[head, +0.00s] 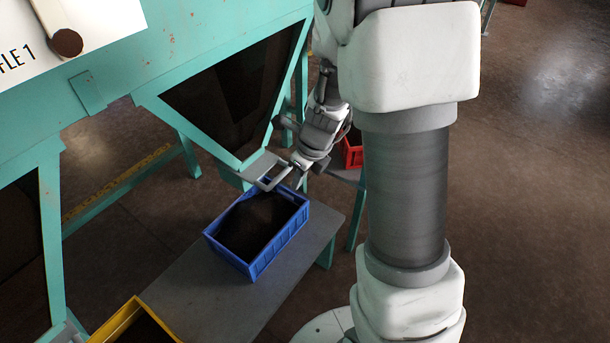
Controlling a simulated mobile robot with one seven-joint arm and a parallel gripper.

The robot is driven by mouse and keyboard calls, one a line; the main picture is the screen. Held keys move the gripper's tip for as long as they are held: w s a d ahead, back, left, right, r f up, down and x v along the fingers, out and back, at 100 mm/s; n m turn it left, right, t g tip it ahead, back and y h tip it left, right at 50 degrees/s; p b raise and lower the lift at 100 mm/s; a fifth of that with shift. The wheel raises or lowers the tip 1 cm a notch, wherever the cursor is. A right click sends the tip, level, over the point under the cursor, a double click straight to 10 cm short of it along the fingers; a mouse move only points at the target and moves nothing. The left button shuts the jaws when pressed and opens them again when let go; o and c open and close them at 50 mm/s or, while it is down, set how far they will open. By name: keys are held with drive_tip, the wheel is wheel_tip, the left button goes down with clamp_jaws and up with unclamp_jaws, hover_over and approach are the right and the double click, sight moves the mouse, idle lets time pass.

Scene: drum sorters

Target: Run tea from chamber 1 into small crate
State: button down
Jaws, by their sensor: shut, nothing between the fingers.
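A teal chamber (186,112) with a dark window stands at the upper middle, tapering to a low outlet. A grey plate with a loop handle (268,183) sticks out at that outlet. My gripper (297,178) is beside the handle, above the blue crate's far end. Its fingers are small here and look shut with nothing between them; I cannot tell whether they touch the handle. A blue crate (252,268) stands under the outlet on a grey bench, with dark tea (256,224) heaped inside. Which crate is the small one I cannot tell.
A yellow crate (118,321) is cut off at the bottom left, below another teal chamber. A red crate (352,157) is partly hidden behind my arm. The grey bench (215,313) is bare near the blue crate. A white sign (88,25) reads "FLE 1".

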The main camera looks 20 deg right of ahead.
sight(279, 176)
drive_tip(key=shift+w+a+f, duration=0.15)
drive_tip(key=shift+w+a, duration=0.8)
drive_tip(key=shift+w, duration=0.3)
drive_tip(key=shift+w+a+r+p, duration=0.25)
drive_tip(key=shift+w+a+p, duration=0.3)
drive_tip(key=shift+w+p, duration=0.25)
drive_tip(key=shift+w+a+f, duration=0.2)
drive_tip(key=shift+w+a, duration=0.05)
drive_tip(key=shift+w, duration=0.1)
